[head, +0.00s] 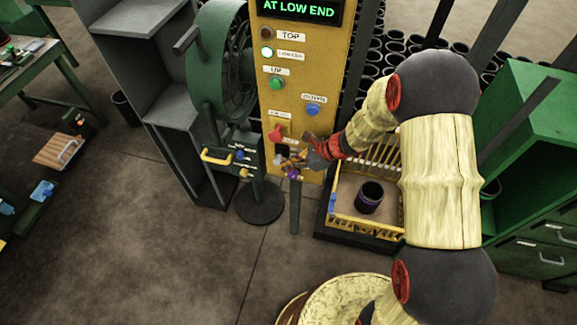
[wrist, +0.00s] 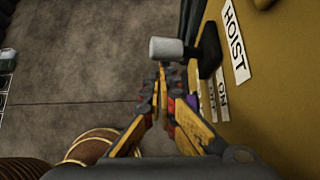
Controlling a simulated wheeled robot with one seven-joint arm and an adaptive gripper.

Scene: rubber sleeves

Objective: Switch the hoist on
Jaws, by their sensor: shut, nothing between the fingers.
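The hoist's yellow control panel (head: 286,98) stands upright in the head view. In the wrist view its HOIST label (wrist: 235,42) is beside a switch with a black mount (wrist: 207,52) and a pale grey knob (wrist: 166,48) standing out from the panel. Small ON and OFF labels (wrist: 222,93) are nearby. I cannot tell which the switch is set to. My gripper (wrist: 162,70) is shut and empty, its fingertips close to the knob; I cannot tell if they touch it. My gripper (head: 297,159) partly hides the panel's lower part in the head view.
A lit display (head: 299,9) reads AT LOW END. A green button (head: 275,82), a blue button (head: 312,110) and a red control (head: 276,133) are above my gripper. A dark sleeve (head: 369,197) stands in the yellow-railed cage at right. Open floor (head: 180,260) lies in front.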

